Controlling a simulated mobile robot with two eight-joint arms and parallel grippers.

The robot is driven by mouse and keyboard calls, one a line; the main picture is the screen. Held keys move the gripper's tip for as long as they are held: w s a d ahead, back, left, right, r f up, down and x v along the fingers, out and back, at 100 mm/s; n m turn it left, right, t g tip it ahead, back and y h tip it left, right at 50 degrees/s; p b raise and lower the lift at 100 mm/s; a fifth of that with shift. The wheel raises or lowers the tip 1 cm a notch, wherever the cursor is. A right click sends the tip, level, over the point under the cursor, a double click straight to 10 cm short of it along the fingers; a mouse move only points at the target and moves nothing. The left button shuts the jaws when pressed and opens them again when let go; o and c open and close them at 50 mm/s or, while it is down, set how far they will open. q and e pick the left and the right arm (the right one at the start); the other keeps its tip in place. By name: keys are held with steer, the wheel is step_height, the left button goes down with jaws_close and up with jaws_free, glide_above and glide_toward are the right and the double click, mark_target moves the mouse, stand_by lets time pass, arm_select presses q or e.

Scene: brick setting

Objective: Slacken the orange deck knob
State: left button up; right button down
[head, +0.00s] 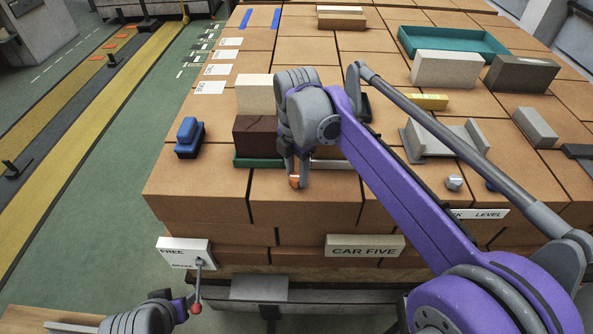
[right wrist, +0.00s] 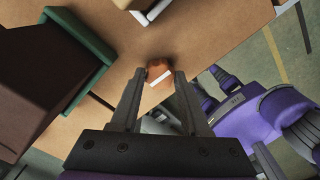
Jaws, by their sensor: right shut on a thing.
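The orange deck knob (head: 294,182) sits near the front edge of the brick deck, with a white bar mark across its top. It also shows in the right wrist view (right wrist: 160,69), between the fingertips. My right gripper (head: 295,172) reaches down from above and is shut on the knob; in the right wrist view the two fingers (right wrist: 158,82) stand on either side of it. My left gripper (head: 186,306) is low at the bottom left, beside a lever with a red ball end (head: 197,308); its fingers are too small to tell open from shut.
A brown block in a green tray (head: 258,162) stands close left of the right gripper. A blue block (head: 189,138) is further left. A grey knob (head: 454,183) and a grey bracket (head: 430,140) stand right. A teal tray (head: 455,42) is at the back. The deck's front edge drops off.

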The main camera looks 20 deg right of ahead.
mark_target(297, 176)
stand_by(0.3)
steer(key=shift+c, duration=1.9)
jaws_free()
step_height(297, 176, up, 11)
steer(key=shift+p, duration=0.4)
steer(key=shift+f, duration=0.15)
